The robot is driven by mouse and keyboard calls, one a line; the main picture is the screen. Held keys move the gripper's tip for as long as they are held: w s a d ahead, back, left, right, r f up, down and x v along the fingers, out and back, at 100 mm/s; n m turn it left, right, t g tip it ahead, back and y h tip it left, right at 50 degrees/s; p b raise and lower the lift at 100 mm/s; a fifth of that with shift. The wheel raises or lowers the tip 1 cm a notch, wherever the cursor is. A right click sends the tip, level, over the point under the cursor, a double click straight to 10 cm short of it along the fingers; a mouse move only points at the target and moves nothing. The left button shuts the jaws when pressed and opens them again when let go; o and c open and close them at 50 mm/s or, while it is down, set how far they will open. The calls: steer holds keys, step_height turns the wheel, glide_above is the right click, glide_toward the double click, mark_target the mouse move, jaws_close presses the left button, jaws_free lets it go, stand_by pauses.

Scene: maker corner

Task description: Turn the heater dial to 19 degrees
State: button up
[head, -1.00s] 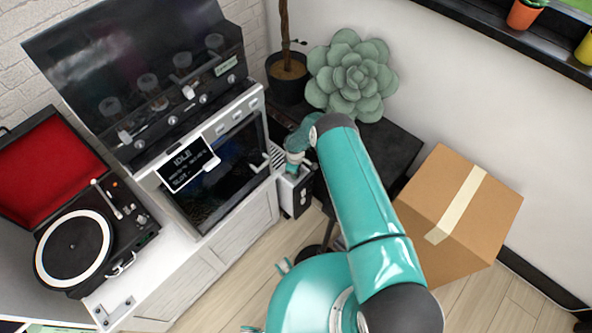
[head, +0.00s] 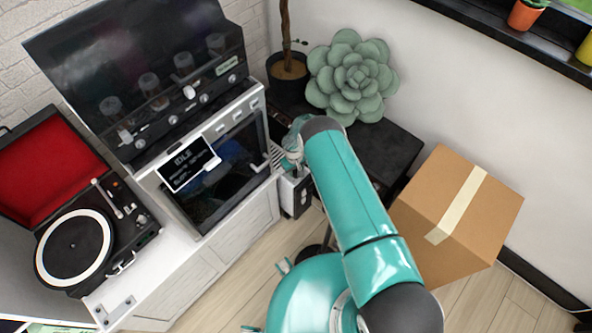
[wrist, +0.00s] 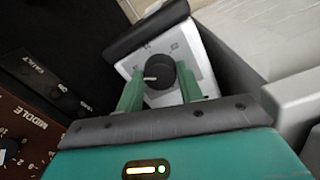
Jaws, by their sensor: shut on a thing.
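The heater (head: 296,192) is a small white and dark box beside the white cabinet in the head view. In the wrist view its dial (wrist: 160,73) is a round black knob with a white pointer mark, set on a light panel (wrist: 203,68) with small markings too blurred to read. The pointer aims to the left in that picture. My gripper (wrist: 160,90) has its two green fingers on either side of the knob and is shut on it. In the head view my arm hides the fingertips.
An oven-like machine with a screen (head: 189,163) stands left of the heater, and a record player (head: 75,247) further left. A black table (head: 385,150) with a succulent (head: 352,77) and a cardboard box (head: 462,208) stand to the right. Wooden floor is clear in front.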

mark_target(294, 172)
stand_by(0.4)
steer(key=o, duration=1)
steer(key=r, duration=1.3)
steer(key=shift+s+a+r, duration=0.15)
steer(key=shift+a+r, duration=0.2)
steer(key=shift+r, duration=0.05)
